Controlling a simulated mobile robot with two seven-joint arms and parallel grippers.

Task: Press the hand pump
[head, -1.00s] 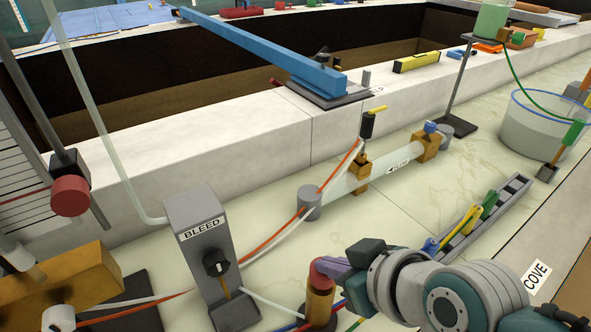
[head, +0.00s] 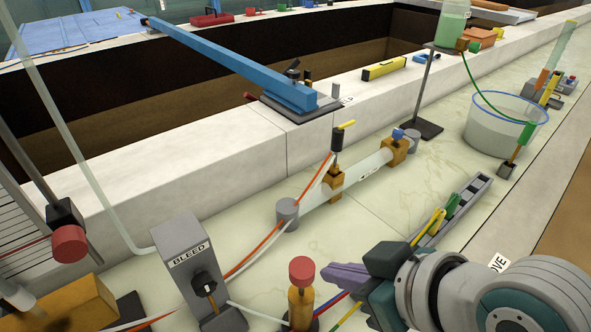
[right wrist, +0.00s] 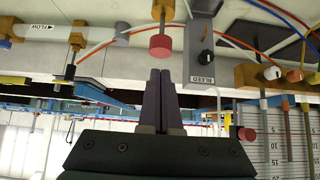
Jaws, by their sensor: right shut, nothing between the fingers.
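The hand pump is a brass cylinder (head: 301,304) with a red knob (head: 302,270) on top, standing upright at the bottom middle of the head view. Its red knob (right wrist: 160,47) shows just beyond my fingertips in the right wrist view, with the brass body above it in the picture. My right gripper (head: 333,276) is shut and empty, its purple fingers pointing left toward the knob. In the head view a small gap shows between fingertips and knob. My left gripper is not in view.
A grey BLEED block (head: 185,275) with a black knob stands left of the pump. Hoses run on the bench around the pump's foot. A clear flow tube (head: 358,178) lies behind, and a grey rack (head: 455,210) stands behind my right wrist. A bucket (head: 495,135) stands at the right.

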